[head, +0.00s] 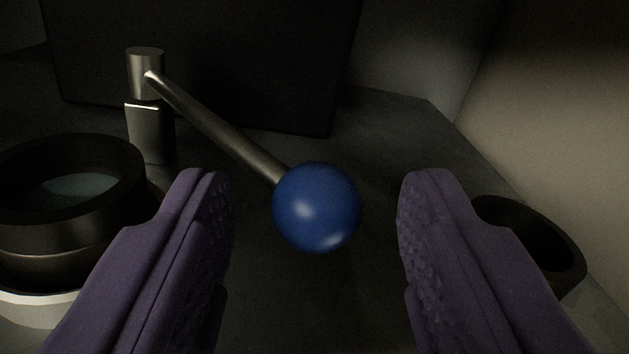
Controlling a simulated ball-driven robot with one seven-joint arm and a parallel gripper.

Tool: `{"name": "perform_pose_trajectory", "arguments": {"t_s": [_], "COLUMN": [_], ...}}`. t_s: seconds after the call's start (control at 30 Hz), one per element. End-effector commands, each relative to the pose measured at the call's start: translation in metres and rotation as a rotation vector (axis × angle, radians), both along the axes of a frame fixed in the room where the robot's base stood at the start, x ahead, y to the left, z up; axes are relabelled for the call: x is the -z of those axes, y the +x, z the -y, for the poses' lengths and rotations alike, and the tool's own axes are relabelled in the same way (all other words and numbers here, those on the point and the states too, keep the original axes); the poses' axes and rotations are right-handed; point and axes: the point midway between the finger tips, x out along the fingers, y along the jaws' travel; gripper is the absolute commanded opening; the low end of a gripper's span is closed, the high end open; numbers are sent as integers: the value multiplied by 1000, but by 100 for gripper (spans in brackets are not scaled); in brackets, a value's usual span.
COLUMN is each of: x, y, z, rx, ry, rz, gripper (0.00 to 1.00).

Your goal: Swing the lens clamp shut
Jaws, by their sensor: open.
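The lens clamp has a metal lever (215,128) that runs from an upright metal pivot post (145,75) at the upper left down to a blue ball knob (316,207). The knob is in the middle of the view, between the two purple fingers of my gripper (316,215). My gripper is open, with a clear gap on each side of the knob. Neither finger appears to touch it. A round black lens ring (75,165) with pale glass inside sits at the left, partly hidden by the left finger.
A dark box-like block (200,45) stands behind the lever. A black cup or ring (530,235) is at the right, partly behind the right finger. A pale wall (560,110) rises at the right. The dark surface (385,120) behind the knob is clear.

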Motion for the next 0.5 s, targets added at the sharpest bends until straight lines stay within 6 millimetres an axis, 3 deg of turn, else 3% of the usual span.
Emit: {"name": "perform_pose_trajectory", "arguments": {"t_s": [0.17,0.4,0.5], "x": [0,0,0], "y": [0,0,0], "z": [0,0,0], "rx": [0,0,0], "ry": [0,1,1], "rz": [0,0,1], "gripper": [52,0,0]}}
